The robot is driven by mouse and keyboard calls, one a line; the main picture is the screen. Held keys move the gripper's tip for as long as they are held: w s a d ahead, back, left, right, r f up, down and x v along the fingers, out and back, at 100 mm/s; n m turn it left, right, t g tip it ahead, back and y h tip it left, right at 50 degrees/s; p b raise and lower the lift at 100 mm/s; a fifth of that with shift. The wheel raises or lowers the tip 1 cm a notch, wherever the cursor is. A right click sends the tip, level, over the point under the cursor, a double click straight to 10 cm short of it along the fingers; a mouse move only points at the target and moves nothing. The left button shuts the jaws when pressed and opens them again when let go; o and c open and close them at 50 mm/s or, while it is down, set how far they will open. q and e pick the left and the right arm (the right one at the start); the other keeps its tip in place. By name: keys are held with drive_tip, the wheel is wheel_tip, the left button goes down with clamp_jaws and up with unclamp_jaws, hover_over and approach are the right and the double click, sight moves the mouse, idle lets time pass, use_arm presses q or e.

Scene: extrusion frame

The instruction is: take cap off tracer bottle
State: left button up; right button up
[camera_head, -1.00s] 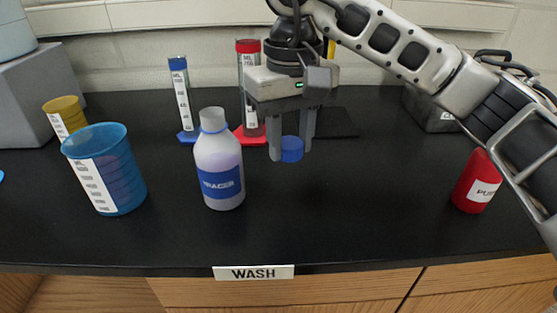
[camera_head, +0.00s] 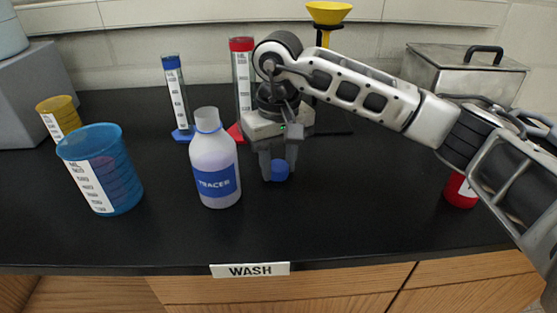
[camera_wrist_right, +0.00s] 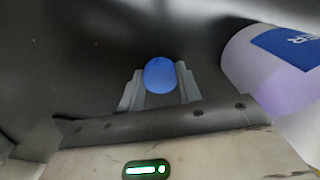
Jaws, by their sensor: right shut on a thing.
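The tracer bottle (camera_head: 215,160) stands upright on the black bench, pale with a blue TRACER label and an uncapped white neck. It also shows at the right of the right wrist view (camera_wrist_right: 275,70). My right gripper (camera_head: 278,172) is shut on the blue cap (camera_head: 280,170), just right of the bottle and apart from it, low over the bench. In the right wrist view the blue cap (camera_wrist_right: 160,75) sits between the two fingertips. I cannot tell whether the cap touches the bench. My left gripper is not in view.
A blue beaker (camera_head: 103,172) and a yellow cup (camera_head: 60,117) stand at left. Blue-topped (camera_head: 176,95) and red-topped (camera_head: 241,80) cylinders stand behind the bottle. A red bottle (camera_head: 460,190) is partly hidden by my right arm. The front-middle bench is clear.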

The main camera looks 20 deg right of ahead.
sight(279, 167)
drive_tip(key=shift+f, duration=0.15)
drive_tip(key=o, duration=1.1)
wheel_tip(279, 167, up, 12)
drive_tip(key=shift+r, duration=0.15)
